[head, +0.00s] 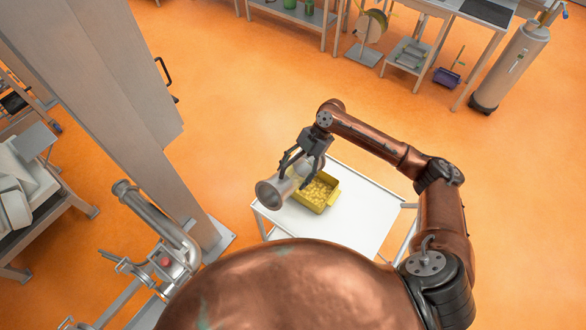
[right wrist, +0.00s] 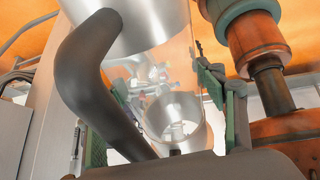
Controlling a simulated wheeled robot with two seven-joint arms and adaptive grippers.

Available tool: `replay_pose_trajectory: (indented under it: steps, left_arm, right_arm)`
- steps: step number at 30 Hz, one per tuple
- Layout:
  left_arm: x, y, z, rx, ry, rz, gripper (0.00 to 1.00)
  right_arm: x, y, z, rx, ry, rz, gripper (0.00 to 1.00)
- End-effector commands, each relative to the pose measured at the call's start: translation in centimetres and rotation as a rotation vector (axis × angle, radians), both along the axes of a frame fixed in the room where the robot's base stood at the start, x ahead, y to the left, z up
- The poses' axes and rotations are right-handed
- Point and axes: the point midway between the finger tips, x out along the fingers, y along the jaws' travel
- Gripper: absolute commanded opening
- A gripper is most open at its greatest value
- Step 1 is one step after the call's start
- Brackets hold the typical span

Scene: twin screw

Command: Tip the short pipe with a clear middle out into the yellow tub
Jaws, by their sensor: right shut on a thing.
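The short pipe (head: 271,192) has metal ends and a clear middle, which shows in the right wrist view (right wrist: 150,76). My right gripper (head: 296,173) is shut on it around the middle. The pipe looks tilted, with one wide metal end toward the lower left in the head view. I see no contents through the clear part. The yellow tub (head: 318,208) stands on the white table, holding many small yellow pieces. The pipe overlaps the tub's left side in the head view; its height above the tub is hard to tell. My left gripper is not in view.
The white table (head: 365,215) is bare to the right of the tub. A grey column (head: 125,90) rises at the left, and metal pipework (head: 160,225) stands left of the table. Benches (head: 425,50) and a grey cylinder (head: 510,65) stand farther back. Open orange floor lies between.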

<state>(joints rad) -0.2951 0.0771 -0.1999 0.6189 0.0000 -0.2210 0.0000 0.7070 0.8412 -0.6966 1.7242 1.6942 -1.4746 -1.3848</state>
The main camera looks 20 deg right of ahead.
Motion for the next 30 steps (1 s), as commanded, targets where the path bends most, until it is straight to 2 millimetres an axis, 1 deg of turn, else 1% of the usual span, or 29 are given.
replay_pose_trajectory:
  steps: [1, 3, 6, 8, 10, 15, 18, 22, 30]
  left_arm:
    - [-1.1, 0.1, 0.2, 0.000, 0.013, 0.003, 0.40]
    - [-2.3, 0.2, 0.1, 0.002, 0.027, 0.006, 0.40]
    - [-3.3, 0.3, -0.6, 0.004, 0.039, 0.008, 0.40]
    - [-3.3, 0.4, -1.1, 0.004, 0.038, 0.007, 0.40]
    - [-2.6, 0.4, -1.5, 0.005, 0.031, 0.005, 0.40]
    - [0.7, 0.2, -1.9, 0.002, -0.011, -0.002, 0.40]
    - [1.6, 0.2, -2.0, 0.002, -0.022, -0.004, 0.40]
    - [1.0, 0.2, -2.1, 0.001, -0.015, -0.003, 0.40]
    - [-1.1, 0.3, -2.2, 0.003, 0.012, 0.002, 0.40]
  right_arm:
    - [0.0, 0.3, 0.5, -0.033, -0.035, 0.006, 0.06]
    - [-0.1, 0.5, 0.5, -0.086, -0.079, 0.006, 0.06]
    - [-0.3, 0.8, 0.3, -0.161, -0.139, 0.005, 0.06]
    - [-0.4, 0.9, 0.2, -0.195, -0.163, 0.004, 0.06]
    - [-0.5, 1.0, 0.3, -0.229, -0.193, 0.001, 0.06]
    - [-0.6, 1.1, 0.3, -0.274, -0.223, 0.000, 0.06]
    - [-0.6, 1.1, 0.4, -0.291, -0.236, -0.001, 0.06]
    - [-0.6, 1.1, 0.5, -0.301, -0.243, -0.003, 0.06]
    - [-0.6, 1.1, 0.5, -0.302, -0.243, -0.003, 0.06]
